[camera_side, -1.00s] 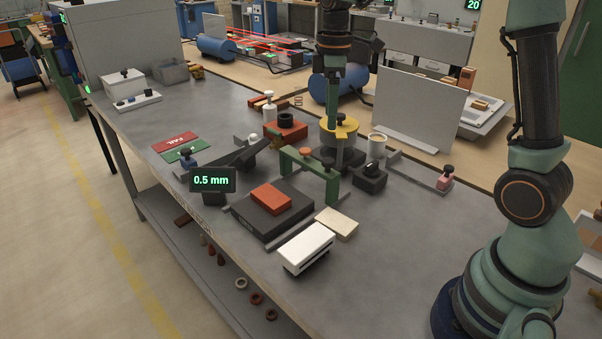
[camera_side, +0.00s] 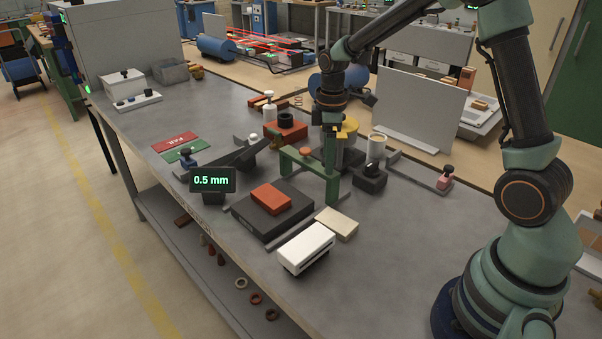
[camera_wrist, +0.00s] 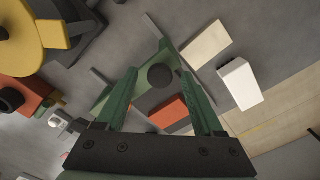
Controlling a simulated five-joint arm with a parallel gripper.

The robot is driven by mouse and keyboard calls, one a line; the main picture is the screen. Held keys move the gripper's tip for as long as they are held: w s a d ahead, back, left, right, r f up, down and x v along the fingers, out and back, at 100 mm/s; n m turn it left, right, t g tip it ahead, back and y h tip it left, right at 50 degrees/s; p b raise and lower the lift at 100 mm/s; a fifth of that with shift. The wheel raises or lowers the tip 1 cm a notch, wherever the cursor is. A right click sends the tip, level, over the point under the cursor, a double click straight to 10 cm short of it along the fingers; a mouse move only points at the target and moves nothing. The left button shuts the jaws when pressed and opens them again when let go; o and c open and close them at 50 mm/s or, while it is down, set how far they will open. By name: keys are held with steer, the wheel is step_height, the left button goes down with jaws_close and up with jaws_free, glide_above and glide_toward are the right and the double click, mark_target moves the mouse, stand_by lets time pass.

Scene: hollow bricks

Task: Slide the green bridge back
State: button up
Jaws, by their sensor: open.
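The green bridge (camera_side: 328,185) stands upright on the bench behind a dark block (camera_side: 272,222) that carries an orange-red brick (camera_side: 270,198). Contact cannot be told. The gripper hides the bridge's right top end in the side view.
A yellow-topped fixture (camera_side: 348,127) stands just behind the gripper. A dark block (camera_side: 370,180) and a white cup (camera_side: 377,143) are to the right. A white box (camera_side: 307,246) and a beige slab (camera_side: 337,223) lie in front. A 0.5 mm display (camera_side: 212,181) is at left.

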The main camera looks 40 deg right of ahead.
jaws_close()
stand_by(1.3)
